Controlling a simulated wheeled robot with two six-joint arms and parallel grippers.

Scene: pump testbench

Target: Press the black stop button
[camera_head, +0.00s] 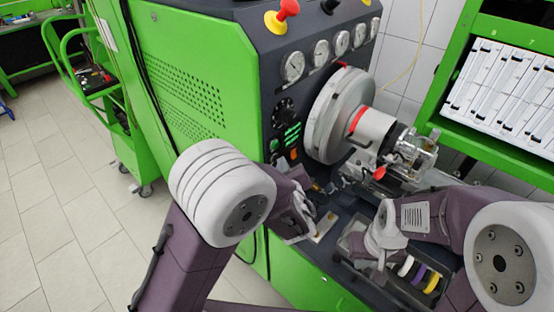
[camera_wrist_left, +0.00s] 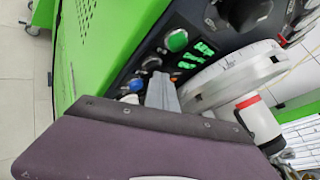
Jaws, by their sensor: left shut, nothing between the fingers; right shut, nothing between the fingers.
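The pump testbench's dark control panel (camera_head: 266,122) stands ahead of me. In the left wrist view a silver-ringed round button (camera_wrist_left: 152,62) sits between a large green button (camera_wrist_left: 178,40) and a blue button (camera_wrist_left: 135,85); it looks like the black stop button, though its face is small and partly unclear. My left gripper (camera_head: 302,212) is shut and empty, low in front of the panel. Its grey fingers (camera_wrist_left: 162,92) are close to the silver-ringed button in the left wrist view; contact cannot be told. My right gripper (camera_head: 373,257) is shut and empty over the bench tray.
A large grey disc (camera_head: 327,115) and clamp assembly (camera_head: 408,150) project right of the panel. Gauges (camera_head: 293,66) and a red-and-yellow emergency knob (camera_head: 280,17) are above. Coloured rings (camera_head: 431,281) lie in the tray near my right gripper. Open floor (camera_head: 60,215) is at left.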

